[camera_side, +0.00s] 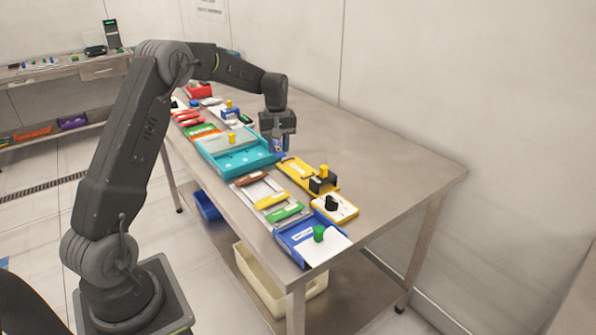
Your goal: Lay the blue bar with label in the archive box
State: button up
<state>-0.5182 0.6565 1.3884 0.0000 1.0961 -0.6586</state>
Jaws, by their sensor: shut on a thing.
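My gripper (279,143) points down over the right end of a teal box (208,163) and is shut on a small blue thing (281,154), which appears to be the blue bar. Only a small part of the bar shows below the fingers, and I cannot make out its label. I cannot tell whether the bar touches anything under it. The teal box has a grey cover with a yellow knob over its back part. A blue tray (297,256) with a white cover and green knob stands at the near table end. I cannot tell which is the archive box.
A yellow holder (297,171) and a white block with black knob (335,206) stand to the right. The table's right side (390,160) is clear.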

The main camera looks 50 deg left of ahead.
jog(key=s+a+r+n, duration=0.1)
jog(key=a+n, duration=0.3)
jog(key=a, duration=0.3)
jog(key=shift+s+a+r+n, duration=0.15)
jog(key=shift+a+r+n, duration=0.1)
jog(key=shift+a+n, duration=0.05)
send_over(300, 170)
jog(key=f, duration=0.7)
jog(key=shift+s, duration=0.2)
notch_tip(300, 170, down, 2)
jog(key=shift+w+d+f, duration=0.1)
jog(key=shift+w+f, duration=0.05)
jog(key=shift+f, duration=0.65)
jog(key=shift+f, duration=0.25)
jog(key=o, duration=0.9)
